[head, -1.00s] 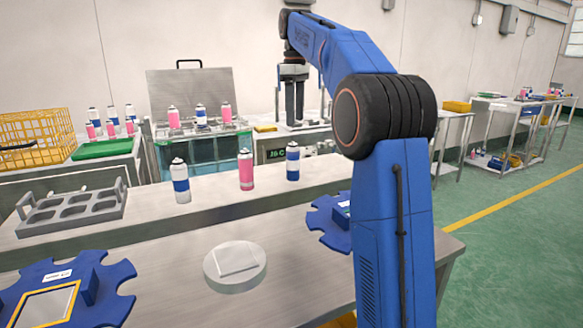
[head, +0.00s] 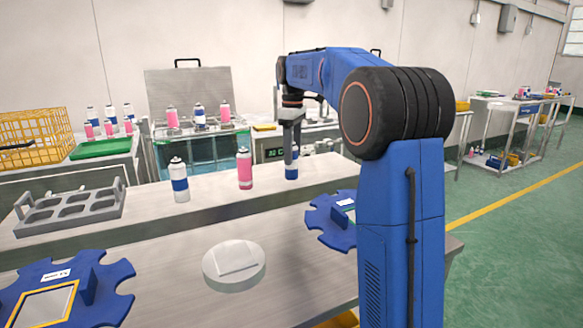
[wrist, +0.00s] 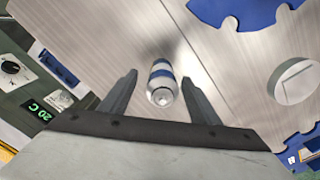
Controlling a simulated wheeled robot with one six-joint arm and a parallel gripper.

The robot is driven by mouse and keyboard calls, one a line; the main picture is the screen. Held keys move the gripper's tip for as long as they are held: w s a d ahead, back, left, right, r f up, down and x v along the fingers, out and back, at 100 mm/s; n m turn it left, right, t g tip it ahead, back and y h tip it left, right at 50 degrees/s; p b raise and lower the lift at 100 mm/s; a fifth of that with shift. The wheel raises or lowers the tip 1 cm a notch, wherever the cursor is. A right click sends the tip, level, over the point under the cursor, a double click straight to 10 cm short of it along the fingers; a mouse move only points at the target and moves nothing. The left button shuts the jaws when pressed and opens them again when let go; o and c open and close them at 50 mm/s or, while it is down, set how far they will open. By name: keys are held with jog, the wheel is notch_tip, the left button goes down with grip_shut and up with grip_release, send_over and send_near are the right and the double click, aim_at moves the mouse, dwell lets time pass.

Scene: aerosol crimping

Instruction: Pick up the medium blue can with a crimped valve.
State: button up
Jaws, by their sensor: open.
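A white can with a blue band (head: 291,172) stands upright on the steel shelf, rightmost of three cans there. My gripper (head: 289,150) points down at this can and hides its top in the head view. In the wrist view, the can (wrist: 161,72) lies between my two open fingers (wrist: 159,80), with visible gaps on both sides. Its metal top faces the camera; whether its valve is crimped is too small to tell. Another white can with a blue band (head: 180,183) stands upright at the left of the shelf.
A pink can (head: 245,170) stands between the two blue-banded cans. A grey rack with holes (head: 72,208) sits at the left.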

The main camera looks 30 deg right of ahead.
aim_at(292, 171)
jog(key=shift+a+f, duration=0.15)
jog(key=shift+f, duration=0.9)
jog(key=shift+a+f, duration=0.1)
jog(key=shift+f, duration=0.95)
jog(key=c, duration=1.1)
jog(key=shift+r, duration=0.1)
jog(key=shift+c, duration=0.2)
